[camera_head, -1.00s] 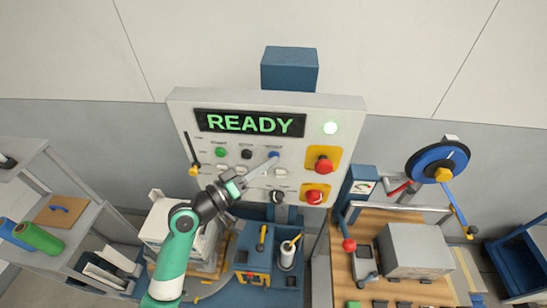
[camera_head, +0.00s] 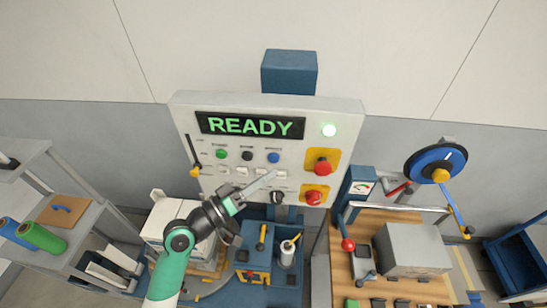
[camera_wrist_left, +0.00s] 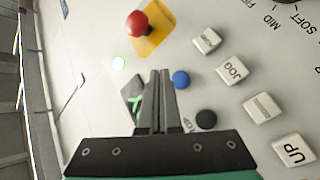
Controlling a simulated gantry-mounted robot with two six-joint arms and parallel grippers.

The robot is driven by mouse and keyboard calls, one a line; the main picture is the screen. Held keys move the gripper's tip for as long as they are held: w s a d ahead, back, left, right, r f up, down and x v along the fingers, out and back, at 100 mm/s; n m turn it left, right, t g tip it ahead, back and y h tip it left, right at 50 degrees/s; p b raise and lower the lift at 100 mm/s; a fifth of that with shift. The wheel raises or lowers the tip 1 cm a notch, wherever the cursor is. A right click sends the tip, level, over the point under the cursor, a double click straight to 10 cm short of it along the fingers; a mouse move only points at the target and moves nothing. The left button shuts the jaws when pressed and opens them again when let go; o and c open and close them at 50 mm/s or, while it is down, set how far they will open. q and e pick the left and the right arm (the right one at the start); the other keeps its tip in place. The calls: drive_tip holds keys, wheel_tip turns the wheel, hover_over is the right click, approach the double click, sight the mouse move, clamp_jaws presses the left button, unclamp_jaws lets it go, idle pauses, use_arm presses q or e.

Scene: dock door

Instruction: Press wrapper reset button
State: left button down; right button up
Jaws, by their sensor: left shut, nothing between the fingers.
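The control panel (camera_head: 180,112) has a display (camera_head: 250,124) reading READY in green and a lit green-white lamp (camera_head: 329,130). A row of round buttons shows a green one (camera_head: 222,153), a black one (camera_head: 247,155) and a blue one (camera_head: 273,158); their labels are too small to read surely. My left gripper (camera_head: 272,174) is shut and empty, its tip just below the blue button in the head view. In the left wrist view the blue button (camera_wrist_left: 181,80) is uncovered, just right of the closed fingertips (camera_wrist_left: 161,73). My right gripper is not in view.
White keys (camera_wrist_left: 233,69) and a yellow-ended lever (camera_head: 195,171) are also there. A workbench (camera_head: 340,265) with a grey box (camera_head: 414,249) stands right; shelves (camera_head: 85,225) stand left.

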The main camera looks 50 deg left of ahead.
use_arm(q)
drive_tip(key=shift+s+d+p, duration=0.3)
drive_tip(key=shift+s+d, duration=0.7)
drive_tip(key=shift+s, duration=0.2)
